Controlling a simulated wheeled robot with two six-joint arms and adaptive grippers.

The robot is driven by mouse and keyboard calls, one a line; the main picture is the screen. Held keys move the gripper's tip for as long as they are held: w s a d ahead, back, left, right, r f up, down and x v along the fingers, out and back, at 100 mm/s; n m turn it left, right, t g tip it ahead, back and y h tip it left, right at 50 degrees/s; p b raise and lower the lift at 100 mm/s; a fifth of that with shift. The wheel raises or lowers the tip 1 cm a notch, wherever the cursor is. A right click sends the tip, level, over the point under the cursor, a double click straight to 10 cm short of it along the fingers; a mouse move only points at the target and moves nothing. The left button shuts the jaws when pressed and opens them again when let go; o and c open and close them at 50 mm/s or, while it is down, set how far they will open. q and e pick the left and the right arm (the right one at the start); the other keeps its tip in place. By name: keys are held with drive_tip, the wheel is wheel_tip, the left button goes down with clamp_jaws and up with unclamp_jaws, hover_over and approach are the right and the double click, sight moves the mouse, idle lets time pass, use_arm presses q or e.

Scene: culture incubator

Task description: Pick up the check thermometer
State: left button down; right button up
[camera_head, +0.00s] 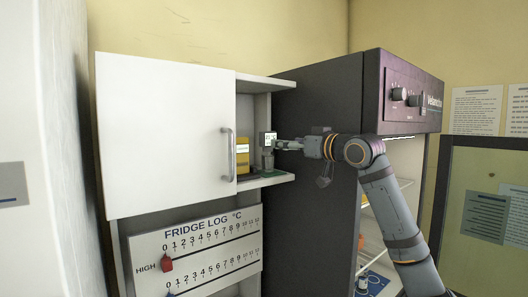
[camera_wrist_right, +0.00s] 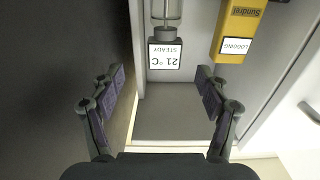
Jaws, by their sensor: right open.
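The check thermometer (camera_head: 269,140) appears to be the small device with a display in the open part of the wall cabinet. In the right wrist view the thermometer (camera_wrist_right: 166,54) shows upside down, its white display reading 21 °C STEADY, with a clear cylindrical part beyond it. My right gripper (camera_head: 280,144) reaches into the cabinet opening from the right. In the wrist view the right gripper (camera_wrist_right: 160,80) is open and empty, its fingers spread to either side of the line to the thermometer, which lies just beyond the fingertips. My left gripper is out of view.
A yellow logger (camera_head: 242,155) labelled LOGGING stands to the left of the thermometer; it also shows in the wrist view (camera_wrist_right: 236,28). The white cabinet door (camera_head: 165,135) covers the left side. The dark incubator wall (camera_head: 318,110) is close on the right. A FRIDGE LOG board (camera_head: 205,245) hangs below.

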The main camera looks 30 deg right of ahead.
sight(268, 141)
drive_tip(key=shift+w+a+r+p, duration=0.1)
drive_tip(key=shift+w+r+p, duration=0.15)
drive_tip(key=shift+w+p, duration=0.3)
drive_tip(key=shift+w+a+r+p, duration=0.1)
drive_tip(key=shift+w+r+p, duration=0.15)
drive_tip(key=shift+w+p, duration=0.25)
drive_tip(key=w+p, duration=0.1)
drive_tip(key=w, duration=0.1)
drive_tip(key=w+p, duration=0.2)
drive_tip(key=w+a+p, duration=0.1)
drive_tip(key=w+p, duration=0.1)
drive_tip(key=shift+w+f, duration=0.2)
drive_tip(key=shift+f, duration=0.1)
drive_tip(key=shift+w+f, duration=0.3)
drive_tip(key=shift+w, duration=0.05)
drive_tip(key=shift+s, duration=0.15)
drive_tip(key=c, duration=0.7)
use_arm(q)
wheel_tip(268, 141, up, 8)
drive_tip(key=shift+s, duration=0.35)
use_arm(e)
drive_tip(key=c, duration=0.7)
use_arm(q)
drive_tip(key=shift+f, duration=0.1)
use_arm(e)
drive_tip(key=shift+o, duration=0.2)
drive_tip(key=shift+r, duration=0.15)
